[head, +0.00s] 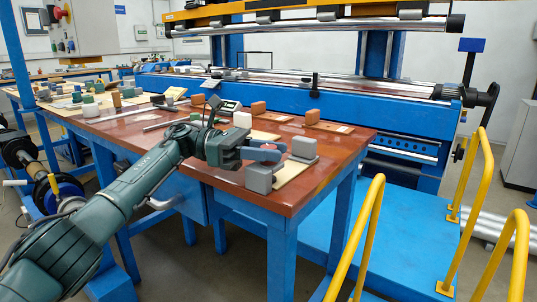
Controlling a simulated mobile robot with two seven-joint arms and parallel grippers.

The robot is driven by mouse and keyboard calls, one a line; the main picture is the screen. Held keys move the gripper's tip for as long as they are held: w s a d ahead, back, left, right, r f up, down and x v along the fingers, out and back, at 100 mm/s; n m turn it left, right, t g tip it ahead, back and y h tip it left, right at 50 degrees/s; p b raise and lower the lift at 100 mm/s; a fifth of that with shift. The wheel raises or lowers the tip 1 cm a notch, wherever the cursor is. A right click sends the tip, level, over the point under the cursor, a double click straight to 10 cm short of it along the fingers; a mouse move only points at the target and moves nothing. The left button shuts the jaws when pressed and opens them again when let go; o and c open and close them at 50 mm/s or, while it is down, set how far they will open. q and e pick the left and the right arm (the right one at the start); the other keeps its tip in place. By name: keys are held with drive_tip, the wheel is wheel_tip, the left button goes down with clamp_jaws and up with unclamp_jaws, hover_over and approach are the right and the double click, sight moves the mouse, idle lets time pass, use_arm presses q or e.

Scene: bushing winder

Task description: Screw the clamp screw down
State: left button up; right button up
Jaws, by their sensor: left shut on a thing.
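My left arm comes in from the lower left, and its left gripper (264,151) is over the near right end of the red-brown table. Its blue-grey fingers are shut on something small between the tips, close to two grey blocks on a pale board. One grey block (303,148) stands just right of the fingers; the other grey block (260,179) stands just in front of and below them. The clamp screw cannot be made out clearly; the fingers and the small scale hide what is gripped. My right gripper is not in view.
A blue winding machine (400,115) with long rollers stands behind. Yellow handrails (362,235) rise at the front right.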

use_arm(q)
drive_tip(key=o, duration=1)
drive_tip(key=shift+d, duration=0.1)
drive_tip(key=shift+c, duration=0.2)
